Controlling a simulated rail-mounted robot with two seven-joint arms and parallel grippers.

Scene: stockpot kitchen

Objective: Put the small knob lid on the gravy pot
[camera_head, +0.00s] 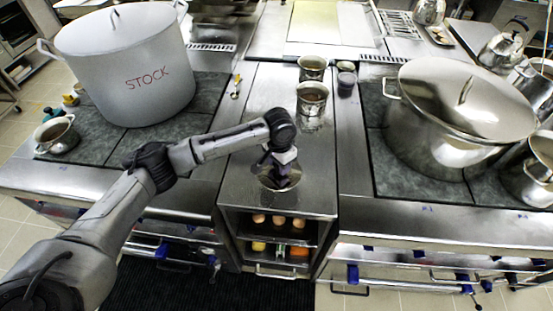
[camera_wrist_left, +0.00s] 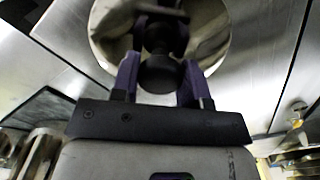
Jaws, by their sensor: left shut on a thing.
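My left gripper (camera_head: 279,170) is over the front of the middle counter, pointing down. It is shut on the dark knob (camera_wrist_left: 160,74) of a small round steel lid (camera_head: 281,181). In the left wrist view the purple fingers stand on both sides of the knob, and the shiny lid (camera_wrist_left: 215,30) spreads behind it. I cannot tell whether the lid touches the counter. A small open steel pot (camera_head: 60,136) stands on the left hob, apart from the lid; it may be the gravy pot, but no label shows. My right gripper is out of view.
A big stockpot (camera_head: 130,75) marked STOCK stands behind the small pot. Open steel containers (camera_head: 312,100) stand further back on the middle counter. A large lidded pot (camera_head: 440,140) fills the right hob. The counter (camera_head: 240,190) left of the lid is bare.

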